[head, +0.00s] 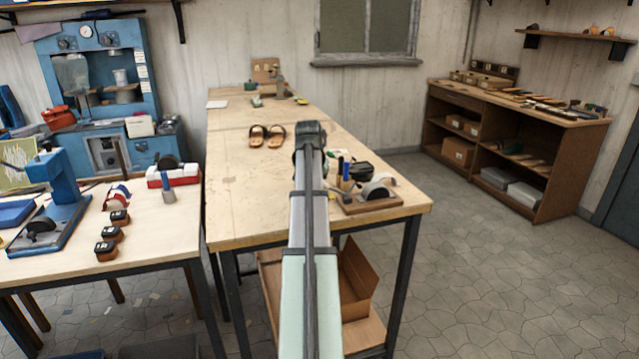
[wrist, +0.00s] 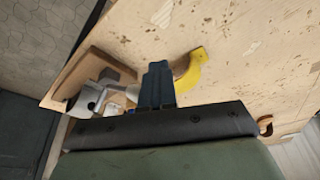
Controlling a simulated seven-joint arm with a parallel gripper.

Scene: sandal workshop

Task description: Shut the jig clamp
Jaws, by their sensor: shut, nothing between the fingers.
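A wooden board with a grey metal fitting (head: 379,184) stands near the front right corner of the middle bench. It looks like the jig, but I cannot tell its clamp lever's position clearly. The fitting also shows at the left of the wrist view (wrist: 90,96). My gripper (wrist: 157,68) is shut and empty above the bench, to the right of that fitting in the wrist view. A yellow curved piece (wrist: 190,72) lies close beside the fingers in that view. In the head view my arm hides the fingers.
Dark and blue upright items (head: 345,174) stand by the board. A pair of sandals (head: 267,136) lies left of my arm on the middle bench (head: 240,190). The left bench holds a blue press (head: 62,190). Bare bench top lies left of my arm.

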